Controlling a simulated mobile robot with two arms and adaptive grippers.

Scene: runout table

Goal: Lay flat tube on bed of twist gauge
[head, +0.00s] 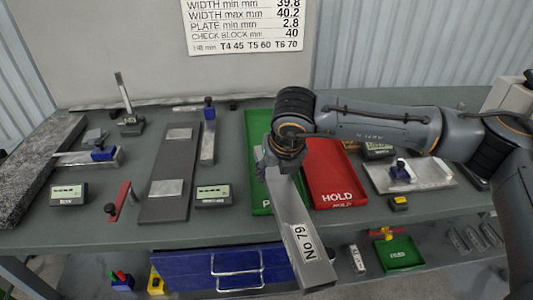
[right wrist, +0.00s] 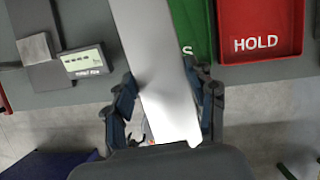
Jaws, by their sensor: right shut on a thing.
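The flat tube (head: 297,225) is a long silver bar marked "No 79". My right gripper (head: 283,155) is shut on it and holds it over the front edge of the table, its near end tilted toward me. In the right wrist view, the fingers (right wrist: 164,100) lie along both sides of the tube (right wrist: 155,50). What looks like the twist gauge is a dark grey bed (head: 168,158) with two light pads, left of the tube, with a digital display (head: 213,195) beside it. The bed is empty. My left gripper is not in view.
A green tray (head: 259,130) lies partly behind the tube, with a red HOLD tray (head: 331,170) to its right. A blue-handled gauge (head: 208,140) stands right of the bed, and a red lever (head: 118,202) lies left of it. A granite slab (head: 40,160) fills the left end.

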